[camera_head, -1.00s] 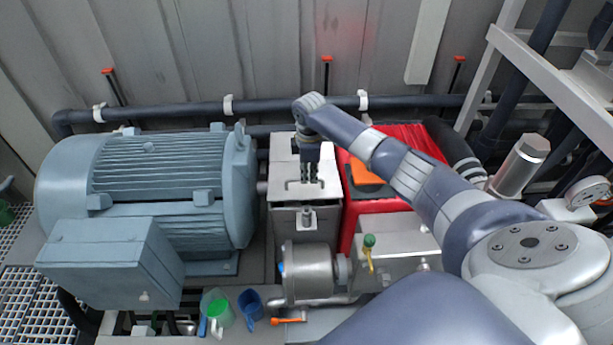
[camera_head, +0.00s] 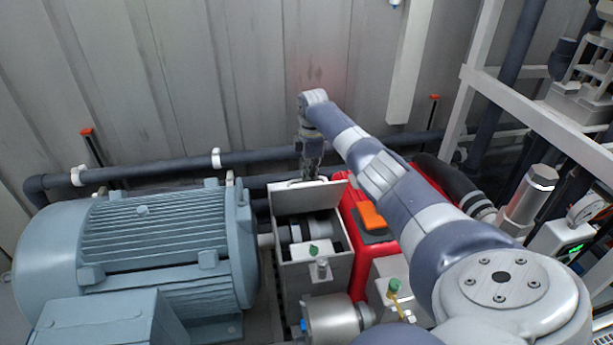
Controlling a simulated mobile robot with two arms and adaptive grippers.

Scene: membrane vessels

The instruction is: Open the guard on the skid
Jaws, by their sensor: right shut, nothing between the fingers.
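The guard is a grey metal box (camera_head: 318,278) between the motor and the red unit. Its lid (camera_head: 307,198) is tilted up at the back, so the box stands open from above. A shaft coupling (camera_head: 307,232) shows inside it. My right gripper (camera_head: 309,174) is at the raised lid's upper edge, by the handle, pointing down. It is shut with nothing between its fingers; whether it touches the lid cannot be told. My left gripper is not in view.
A large blue-grey motor (camera_head: 150,245) fills the left. A red unit (camera_head: 358,240) with an orange block (camera_head: 372,216) stands right of the guard, under my right arm. A dark pipe (camera_head: 140,172) runs along the wall behind. A white frame (camera_head: 462,95) stands at right.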

